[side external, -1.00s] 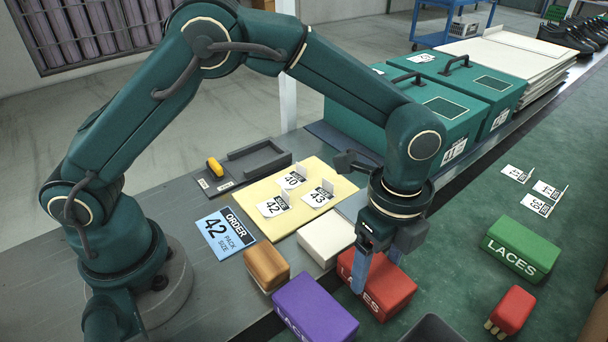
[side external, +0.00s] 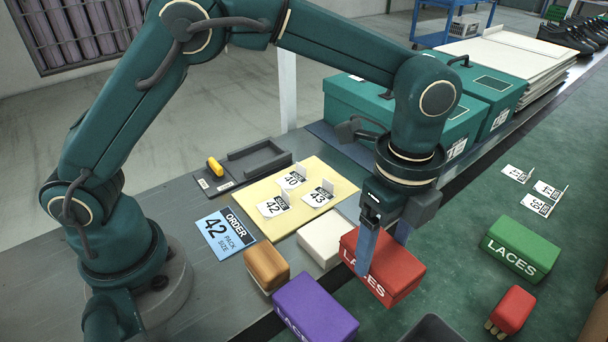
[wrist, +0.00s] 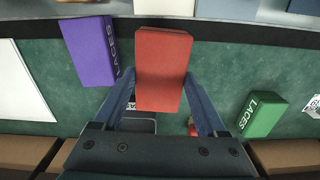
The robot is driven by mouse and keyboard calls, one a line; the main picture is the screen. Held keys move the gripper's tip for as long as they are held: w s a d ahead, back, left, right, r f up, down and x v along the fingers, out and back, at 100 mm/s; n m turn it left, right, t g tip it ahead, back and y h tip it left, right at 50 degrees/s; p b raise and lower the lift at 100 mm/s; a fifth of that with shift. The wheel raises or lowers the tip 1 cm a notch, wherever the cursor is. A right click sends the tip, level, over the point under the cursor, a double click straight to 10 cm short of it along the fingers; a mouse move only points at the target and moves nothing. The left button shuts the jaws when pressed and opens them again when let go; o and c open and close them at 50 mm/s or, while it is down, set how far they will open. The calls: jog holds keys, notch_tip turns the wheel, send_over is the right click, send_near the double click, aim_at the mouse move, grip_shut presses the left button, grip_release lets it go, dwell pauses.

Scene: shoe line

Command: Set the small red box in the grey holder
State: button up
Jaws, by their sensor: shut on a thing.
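The small red box (side external: 400,280), lettered LACES, is between the fingers of my gripper (side external: 384,252), which is shut on it. The box appears slightly raised above the green belt, close to level. In the wrist view the red box (wrist: 163,62) sits between the two blue fingers (wrist: 160,82) and extends beyond their tips. The grey holder (side external: 262,160) appears to be the low, walled dark-grey fixture on the bench at the back left. Its walled bay looks empty, and a yellow item (side external: 215,167) lies on its left part. My gripper is well to the holder's front right.
A yellow board (side external: 318,225) with upright number cards lies before the holder. Teal lidded boxes (side external: 455,125) stand behind. A dark bin (side external: 432,330) is in front.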

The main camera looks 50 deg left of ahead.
notch_tip(320, 180, up, 8)
jog(key=w+a+n, duration=0.5)
jog(key=a, duration=0.4)
jog(key=n, duration=1.4)
send_over(257, 161)
jog(key=shift+f, duration=5.25)
jog(key=shift+f, duration=0.7)
